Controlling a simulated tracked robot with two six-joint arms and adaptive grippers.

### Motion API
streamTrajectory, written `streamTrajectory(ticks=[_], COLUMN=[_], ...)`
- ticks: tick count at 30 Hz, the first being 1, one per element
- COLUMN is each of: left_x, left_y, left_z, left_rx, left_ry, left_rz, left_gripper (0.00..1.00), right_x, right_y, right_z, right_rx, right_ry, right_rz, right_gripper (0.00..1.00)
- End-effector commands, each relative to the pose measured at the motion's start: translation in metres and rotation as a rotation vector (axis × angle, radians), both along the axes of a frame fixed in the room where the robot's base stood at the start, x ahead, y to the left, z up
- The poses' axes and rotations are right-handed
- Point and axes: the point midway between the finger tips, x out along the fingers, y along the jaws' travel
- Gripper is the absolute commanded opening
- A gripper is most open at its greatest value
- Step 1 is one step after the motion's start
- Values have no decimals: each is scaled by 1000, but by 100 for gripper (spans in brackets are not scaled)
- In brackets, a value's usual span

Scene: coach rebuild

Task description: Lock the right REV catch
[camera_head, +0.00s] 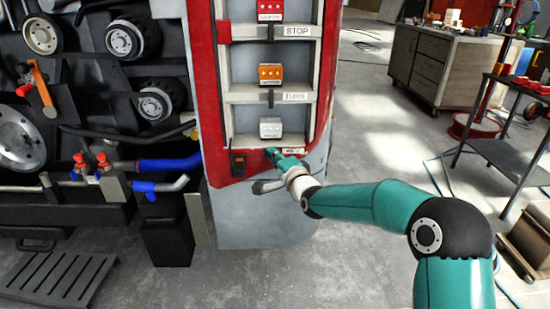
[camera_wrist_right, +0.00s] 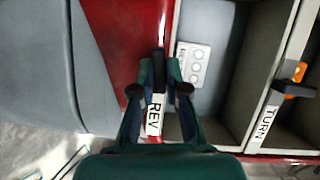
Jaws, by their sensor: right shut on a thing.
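The REV catch (camera_wrist_right: 159,72) is a small black lever beside the white "REV" label (camera_wrist_right: 154,115) on the lamp column. My right gripper (camera_wrist_right: 160,70) is shut on it, one finger on each side. In the head view my right gripper (camera_head: 273,155) reaches the column's lower edge from the right, and the fingers hide the catch there. The REV label (camera_head: 293,151) partly shows beside them. The white lamp unit (camera_head: 271,128) sits in the bay just above; it also shows in the wrist view (camera_wrist_right: 193,63). My left gripper is not in view.
The TURN bay with an orange lamp (camera_head: 270,73) and the STOP bay with a red lamp (camera_head: 270,10) are above. A black and red switch (camera_head: 238,164) is left of the gripper.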

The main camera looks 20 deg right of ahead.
Motion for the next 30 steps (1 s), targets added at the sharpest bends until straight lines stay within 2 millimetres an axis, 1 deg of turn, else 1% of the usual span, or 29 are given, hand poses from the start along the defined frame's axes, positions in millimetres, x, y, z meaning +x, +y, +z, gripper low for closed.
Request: streamTrajectory(ticks=[1,5,8,11,17,30], left_x=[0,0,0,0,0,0], left_y=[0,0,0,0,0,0], left_z=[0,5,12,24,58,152], left_rx=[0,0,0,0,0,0], left_ry=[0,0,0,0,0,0], left_rz=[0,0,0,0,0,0], left_gripper=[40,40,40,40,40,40], right_x=[0,0,0,0,0,-1], right_y=[1,1,2,2,3,6], right_z=[-2,-1,1,3,7,9], right_rx=[-31,-135,-224,-313,-496,-898], right_ry=[17,49,76,104,159,275], right_rz=[2,2,3,4,6,10], right_gripper=[0,0,0,0,0,0])
